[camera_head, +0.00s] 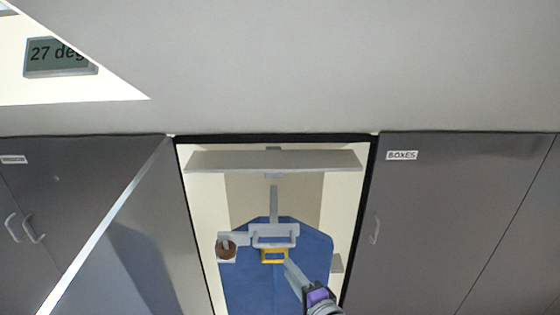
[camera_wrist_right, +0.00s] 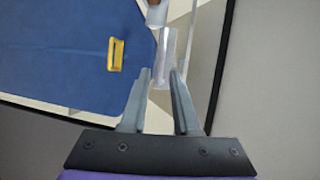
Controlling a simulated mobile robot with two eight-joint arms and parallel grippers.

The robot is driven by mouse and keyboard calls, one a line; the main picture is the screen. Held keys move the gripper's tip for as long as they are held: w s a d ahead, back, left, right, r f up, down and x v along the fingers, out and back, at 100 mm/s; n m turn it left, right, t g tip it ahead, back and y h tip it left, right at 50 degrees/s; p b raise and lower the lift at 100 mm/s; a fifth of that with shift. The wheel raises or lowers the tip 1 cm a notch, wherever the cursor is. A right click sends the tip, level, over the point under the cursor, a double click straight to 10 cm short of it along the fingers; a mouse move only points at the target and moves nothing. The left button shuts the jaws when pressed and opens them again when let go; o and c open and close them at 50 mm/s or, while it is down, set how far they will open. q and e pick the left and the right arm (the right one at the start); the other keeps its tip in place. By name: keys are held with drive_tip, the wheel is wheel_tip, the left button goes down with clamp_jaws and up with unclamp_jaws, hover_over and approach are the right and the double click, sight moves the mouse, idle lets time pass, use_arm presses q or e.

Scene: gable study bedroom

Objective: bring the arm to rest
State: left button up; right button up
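My right gripper (camera_head: 290,270) comes up from the bottom of the head view, in front of the open recess. In the right wrist view its two fingers (camera_wrist_right: 160,78) stand apart with nothing held between them. A blue panel (camera_head: 262,290) hangs in the recess, with a yellow handle-like piece (camera_head: 273,259) near its top. The yellow piece is left of and beyond the fingers in the wrist view (camera_wrist_right: 115,55). A pale hook-like bracket (camera_head: 274,232) is above it. My left gripper is in neither view.
Grey doors flank the recess: a labelled "BOXES" door (camera_head: 440,220) on the right and another door (camera_head: 70,205) on the left. A pale shelf (camera_head: 272,161) crosses the top. A small brown round item (camera_head: 226,249) sits left of the bracket. A sign (camera_head: 58,56) is at upper left.

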drive_tip(key=s+d+f+n+g+h, duration=0.3)
drive_tip(key=s+d+f+n+g, duration=0.1)
drive_tip(key=s+d+f+n, duration=0.2)
drive_tip(key=s+d+f+n+g+h, duration=0.3)
drive_tip(key=s+d+f+n, duration=0.3)
drive_tip(key=s, duration=0.5)
drive_tip(key=shift+s+d+n+g, duration=0.2)
drive_tip(key=shift+d+n+g, duration=0.6)
drive_tip(key=shift+d+n, duration=0.15)
